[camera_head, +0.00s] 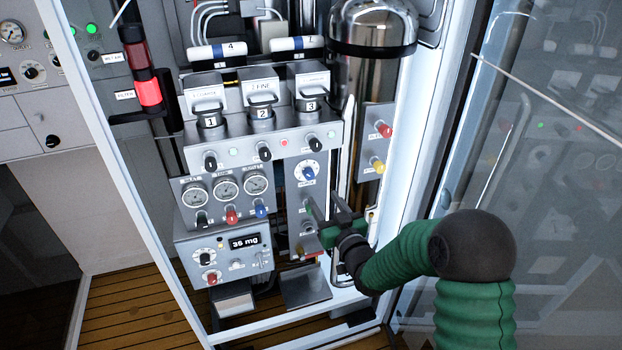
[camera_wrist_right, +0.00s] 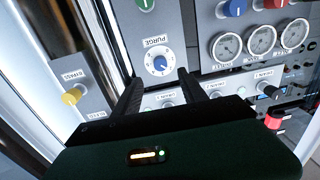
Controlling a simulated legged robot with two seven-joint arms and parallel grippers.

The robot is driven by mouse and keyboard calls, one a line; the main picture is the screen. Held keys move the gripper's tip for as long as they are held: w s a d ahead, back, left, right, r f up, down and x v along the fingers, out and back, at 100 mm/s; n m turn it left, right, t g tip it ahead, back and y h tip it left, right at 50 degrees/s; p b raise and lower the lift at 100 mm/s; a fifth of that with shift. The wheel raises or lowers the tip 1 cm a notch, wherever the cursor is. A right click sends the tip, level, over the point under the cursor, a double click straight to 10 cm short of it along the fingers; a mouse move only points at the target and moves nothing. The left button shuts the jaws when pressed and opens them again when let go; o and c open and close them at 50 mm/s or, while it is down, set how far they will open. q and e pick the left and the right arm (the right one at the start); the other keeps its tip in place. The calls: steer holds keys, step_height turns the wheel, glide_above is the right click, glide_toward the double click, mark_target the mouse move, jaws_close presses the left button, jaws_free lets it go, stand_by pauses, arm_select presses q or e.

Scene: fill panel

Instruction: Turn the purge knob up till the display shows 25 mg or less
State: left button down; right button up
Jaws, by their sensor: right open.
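The purge knob (camera_head: 309,172) is a blue knob on a white round dial, on a narrow grey panel right of the gauges. It also shows in the right wrist view, where the purge knob (camera_wrist_right: 160,63) lies just beyond and between my fingertips. The display (camera_head: 244,241) on the lower left unit reads 36 mg. My right gripper (camera_head: 322,204) is open and empty, below the knob in the head view and apart from it. In the right wrist view my right gripper (camera_wrist_right: 159,78) has its two dark fingers spread. My left gripper is not in view.
Three gauges (camera_head: 226,187) with knobs beneath sit left of the purge panel. A yellow bypass knob (camera_head: 377,165) and a red knob (camera_head: 383,129) are on the right. A white cabinet frame (camera_head: 408,150) and a glass door (camera_head: 520,150) bound the right side.

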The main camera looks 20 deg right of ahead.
mark_target(310, 178)
steer(key=w, duration=1)
steer(key=shift+w+a+p, duration=0.25)
steer(key=shift+a+p, duration=0.05)
steer(key=shift+p, duration=0.1)
jaws_close()
